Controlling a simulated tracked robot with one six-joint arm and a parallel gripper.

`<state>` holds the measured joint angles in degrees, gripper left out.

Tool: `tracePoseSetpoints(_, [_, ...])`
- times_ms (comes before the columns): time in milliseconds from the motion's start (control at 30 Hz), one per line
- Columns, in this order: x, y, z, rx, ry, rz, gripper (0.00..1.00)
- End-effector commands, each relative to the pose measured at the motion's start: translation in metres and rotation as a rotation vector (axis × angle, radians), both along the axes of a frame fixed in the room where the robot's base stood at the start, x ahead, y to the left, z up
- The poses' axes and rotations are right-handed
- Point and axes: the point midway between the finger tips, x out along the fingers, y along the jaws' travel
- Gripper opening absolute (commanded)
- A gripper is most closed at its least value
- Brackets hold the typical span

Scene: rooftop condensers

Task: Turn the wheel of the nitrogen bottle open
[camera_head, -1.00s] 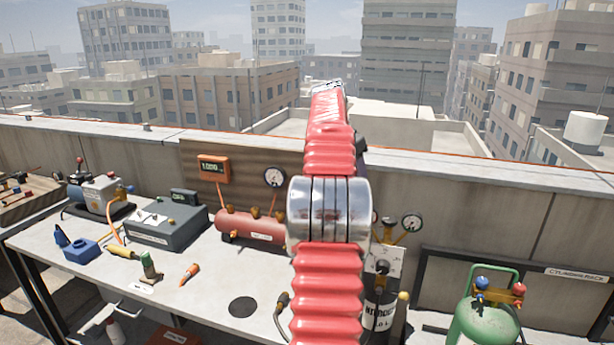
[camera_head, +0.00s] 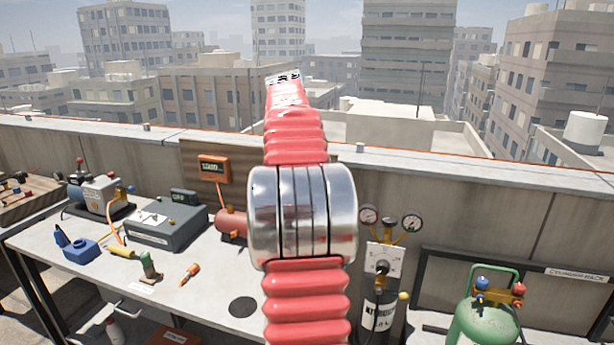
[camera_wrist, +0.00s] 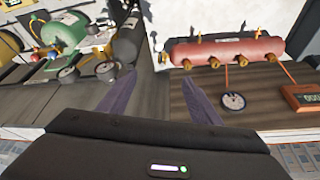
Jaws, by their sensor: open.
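The nitrogen bottle (camera_head: 380,312) stands right of my arm in the head view, black below with a white label. Above it are a pale plate with a dark round knob (camera_head: 382,267) and two gauges on brass fittings, one of them here (camera_head: 412,223). I cannot tell for sure whether this knob is the wheel. In the wrist view, which is turned over, a dark cylinder (camera_wrist: 127,42), likely the bottle, and gauges (camera_wrist: 69,75) lie left of my gripper (camera_wrist: 150,75). My gripper is open and empty, its fingers apart. The head view does not show my gripper.
A red tank (camera_wrist: 226,50) with brass fittings lies ahead in the wrist view, with a round gauge (camera_wrist: 233,101) nearby. A green cylinder (camera_head: 485,325) stands right. A grey case (camera_head: 165,226) and small tools lie on the bench (camera_head: 215,290). The parapet (camera_head: 460,215) runs behind.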

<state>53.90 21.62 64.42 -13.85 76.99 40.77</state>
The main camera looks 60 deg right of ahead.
Motion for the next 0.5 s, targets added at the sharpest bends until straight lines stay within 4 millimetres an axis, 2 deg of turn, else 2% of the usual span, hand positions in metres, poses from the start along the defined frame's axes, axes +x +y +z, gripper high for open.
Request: tracePoseSetpoints(500, [0.0050,0.0083,0.0018,0.000,-0.001,0.022,0.58])
